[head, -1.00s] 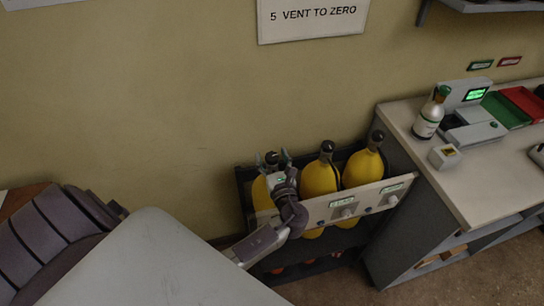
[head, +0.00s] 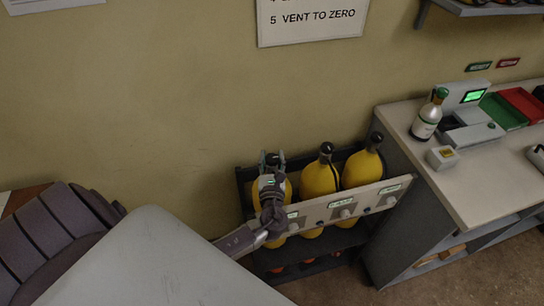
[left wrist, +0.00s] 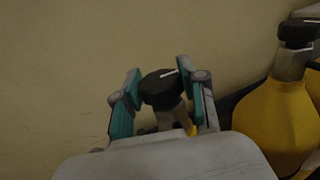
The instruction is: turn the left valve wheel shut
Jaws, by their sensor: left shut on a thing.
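The left valve wheel (left wrist: 158,90) is a black knob with a white mark on its top, on the neck of the left yellow cylinder (head: 262,203). My left gripper (head: 272,160) is at the top of this cylinder. In the left wrist view its teal fingers (left wrist: 160,84) stand on both sides of the wheel, shut on it. In the head view the gripper and wrist cover much of the left cylinder. The wheel's exact turn is hard to read. My right gripper is not in view.
The middle cylinder (head: 319,180) and right cylinder (head: 362,170) stand close by in the rack, behind a pale front panel (head: 318,212) with labels and knobs. A counter (head: 477,180) with a bottle (head: 427,117) and devices is at right. The wall is close behind.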

